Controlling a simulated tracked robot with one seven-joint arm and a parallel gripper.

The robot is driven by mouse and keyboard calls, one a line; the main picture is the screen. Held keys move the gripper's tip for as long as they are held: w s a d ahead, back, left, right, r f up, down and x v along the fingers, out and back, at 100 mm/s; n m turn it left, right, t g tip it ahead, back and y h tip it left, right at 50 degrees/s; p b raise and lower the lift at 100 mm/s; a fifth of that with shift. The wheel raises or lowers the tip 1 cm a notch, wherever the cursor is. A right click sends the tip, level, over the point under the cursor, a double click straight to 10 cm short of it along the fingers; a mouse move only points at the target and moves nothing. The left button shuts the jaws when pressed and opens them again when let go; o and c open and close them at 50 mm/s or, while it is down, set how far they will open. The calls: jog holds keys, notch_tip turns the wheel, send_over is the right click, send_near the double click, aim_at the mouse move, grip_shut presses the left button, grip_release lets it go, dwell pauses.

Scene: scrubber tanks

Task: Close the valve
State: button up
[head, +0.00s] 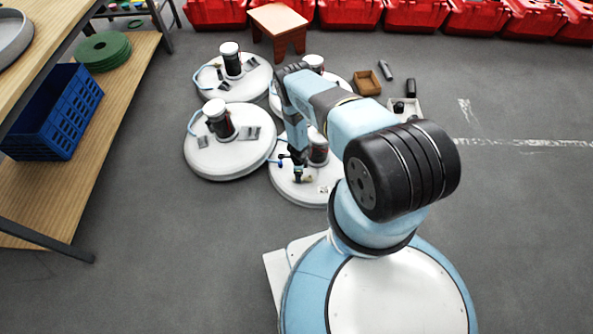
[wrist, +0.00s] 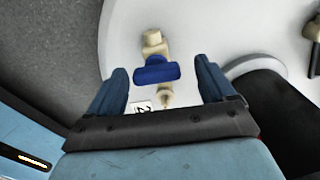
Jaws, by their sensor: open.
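The valve has a blue handle (wrist: 156,71) on a tan pipe body (wrist: 152,41), seen in the wrist view on top of a white round tank lid (wrist: 205,25). The handle lies crosswise to the tan body. My gripper (wrist: 163,75) is open, with one finger to the left of the handle and one to the right. Gaps show on both sides, and I cannot tell how far the fingers are above the lid. In the head view my gripper (head: 298,170) points down over the nearest tank (head: 290,192), where my arm partly hides the valve.
Other white tanks (head: 222,160) with dark canisters stand close around. A small tag (wrist: 142,107) lies by the valve. A wooden shelf (head: 85,140) with a blue crate (head: 58,110) is at left. Red bins (head: 350,12) line the back.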

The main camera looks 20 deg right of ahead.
notch_tip(320, 180, up, 14)
dwell(0.7)
jog(key=shift+f, duration=0.15)
